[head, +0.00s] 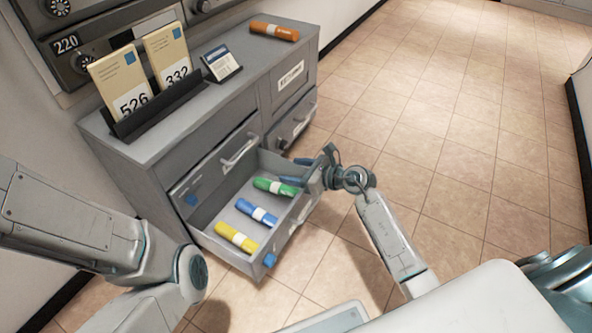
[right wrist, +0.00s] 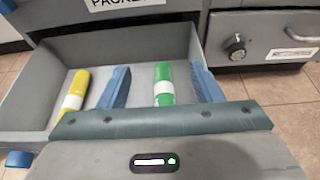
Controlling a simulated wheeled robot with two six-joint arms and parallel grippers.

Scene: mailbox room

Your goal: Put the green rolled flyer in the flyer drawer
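The green rolled flyer (head: 276,187) has a white band and lies in an open grey drawer (head: 222,252). A blue roll (head: 257,211) and a yellow roll (head: 237,238) lie in the same drawer. My right gripper (head: 290,170) is at the drawer's right side, close to the green roll. In the right wrist view its blue fingers (right wrist: 160,70) are spread, with the green roll (right wrist: 163,84) showing between them; contact cannot be told. The blue roll is not visible there. My left gripper is out of the head view.
An orange roll (head: 273,31) lies on the cabinet top (head: 160,128), near a dark holder (head: 157,108) with number cards and a small blue-and-white card (head: 221,64). A shut drawer with a dial (right wrist: 236,46) is beside the open one. The tiled floor (head: 450,130) at right is clear.

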